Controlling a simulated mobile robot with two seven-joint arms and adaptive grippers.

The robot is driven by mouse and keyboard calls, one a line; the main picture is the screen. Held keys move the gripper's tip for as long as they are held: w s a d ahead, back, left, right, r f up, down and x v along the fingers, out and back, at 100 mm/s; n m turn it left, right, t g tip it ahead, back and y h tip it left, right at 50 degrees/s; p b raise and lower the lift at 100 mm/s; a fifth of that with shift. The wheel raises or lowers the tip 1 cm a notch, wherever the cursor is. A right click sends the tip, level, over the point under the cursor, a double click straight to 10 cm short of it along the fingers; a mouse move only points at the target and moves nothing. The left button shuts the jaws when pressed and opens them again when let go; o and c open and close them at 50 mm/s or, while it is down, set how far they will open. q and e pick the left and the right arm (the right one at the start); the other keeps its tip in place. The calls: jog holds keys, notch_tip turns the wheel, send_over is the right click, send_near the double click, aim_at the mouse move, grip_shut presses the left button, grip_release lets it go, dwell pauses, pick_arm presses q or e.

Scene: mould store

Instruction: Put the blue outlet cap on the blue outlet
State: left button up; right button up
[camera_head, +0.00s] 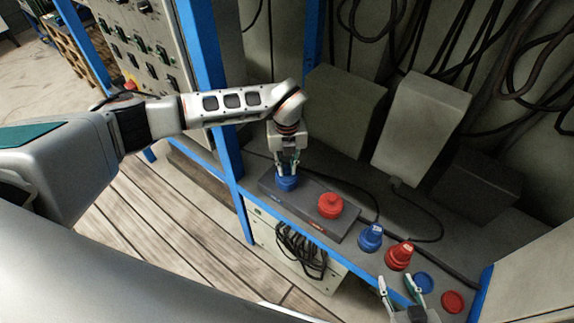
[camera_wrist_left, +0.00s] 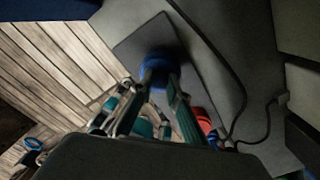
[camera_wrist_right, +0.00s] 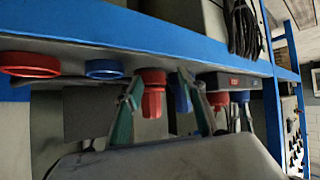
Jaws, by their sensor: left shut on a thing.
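My left gripper (camera_head: 287,172) points down over the left end of a dark grey box (camera_head: 345,222). It is shut on a blue cap (camera_head: 287,183), which also shows between the fingers in the left wrist view (camera_wrist_left: 158,66). The cap is at the box's top; the blue outlet under it is hidden, and I cannot tell whether the cap is fully seated. A red cap-like piece (camera_head: 330,205) sits on the same box, to the right. My right gripper (camera_head: 398,281) is open and empty near the shelf's front edge.
A blue fitting (camera_head: 370,238) and a red fitting (camera_head: 398,255) stand right of the box. A blue disc (camera_head: 424,282) and a red disc (camera_head: 452,301) lie further right. Grey boxes (camera_head: 422,125) and cables stand behind; a blue post (camera_head: 212,90) rises left of my left gripper.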

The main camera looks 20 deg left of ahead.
pick_arm(q)
jog(key=shift+f, duration=0.1)
dwell(0.3)
jog(key=o, duration=1)
jog(key=o, duration=0.4)
jog(key=shift+r+p, duration=2.2)
jog(key=shift+r, duration=0.55)
pick_arm(e)
jog(key=shift+w+r, duration=0.15)
jog(key=shift+r, duration=1.1)
jog(key=shift+w+r, duration=0.15)
jog(key=shift+r, duration=1.1)
pick_arm(q)
jog(key=shift+r+p, duration=0.45)
jog(key=shift+r, duration=0.1)
pick_arm(e)
jog(key=shift+d+r, duration=0.1)
jog(key=shift+r, duration=0.25)
pick_arm(q)
jog(key=shift+r+p, duration=0.4)
jog(key=shift+r, duration=0.1)
pick_arm(e)
jog(key=shift+s+d, duration=0.15)
jog(key=shift+d, duration=0.25)
jog(key=shift+f, duration=0.1)
